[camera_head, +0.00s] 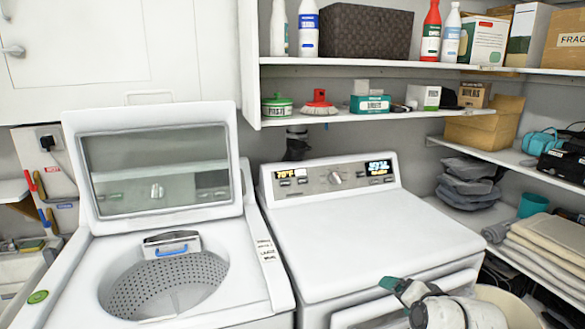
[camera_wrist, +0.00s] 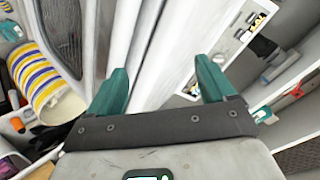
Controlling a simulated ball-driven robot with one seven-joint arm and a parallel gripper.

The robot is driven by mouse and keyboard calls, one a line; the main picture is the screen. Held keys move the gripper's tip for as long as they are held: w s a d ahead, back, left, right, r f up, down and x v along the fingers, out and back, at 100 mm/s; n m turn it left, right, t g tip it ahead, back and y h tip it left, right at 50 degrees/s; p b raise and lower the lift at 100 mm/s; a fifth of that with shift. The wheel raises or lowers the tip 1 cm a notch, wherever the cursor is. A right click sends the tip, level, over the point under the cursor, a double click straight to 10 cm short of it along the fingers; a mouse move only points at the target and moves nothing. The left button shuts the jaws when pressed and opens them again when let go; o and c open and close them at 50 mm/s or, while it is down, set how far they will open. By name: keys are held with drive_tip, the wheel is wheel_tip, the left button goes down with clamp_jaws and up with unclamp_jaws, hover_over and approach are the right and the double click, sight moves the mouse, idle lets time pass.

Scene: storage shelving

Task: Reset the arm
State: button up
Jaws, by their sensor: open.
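My gripper (camera_wrist: 160,66) is open in the wrist view, with its two teal fingers apart and nothing between them. In the head view my gripper (camera_head: 398,288) and part of my pale arm show at the bottom, in front of the white dryer (camera_head: 360,235). The gripper looks close to the dryer's front, but I cannot tell whether they touch.
A washer (camera_head: 262,250) with its lid (camera_head: 157,165) raised stands left of the dryer. Shelves (camera_head: 350,116) with bottles and boxes hang above. Right-hand shelves hold folded cloths (camera_head: 545,245), a cardboard box (camera_head: 485,130) and a teal cup (camera_head: 533,205). The dryer top is clear.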

drive_tip(key=s+d+f+n+g+h, duration=0.15)
drive_tip(key=s+f, duration=0.35)
drive_tip(key=s, duration=0.5)
drive_tip(key=s+d+f+n+g, duration=0.1)
drive_tip(key=s+f+n+g, duration=0.15)
drive_tip(key=s+f, duration=0.5)
drive_tip(key=s+d+f+n+g+h, duration=0.1)
drive_tip(key=s+f+g, duration=0.25)
drive_tip(key=s, duration=0.75)
drive_tip(key=s+f+n+g, duration=0.1)
drive_tip(key=s+n+g, duration=0.1)
drive_tip(key=s, duration=1.3)
drive_tip(key=shift+s+a+f+n, duration=0.2)
drive_tip(key=shift+s+a+n, duration=0.1)
drive_tip(key=shift+s+n, duration=0.15)
drive_tip(key=shift+w+g, duration=0.1)
drive_tip(key=shift+g, duration=0.15)
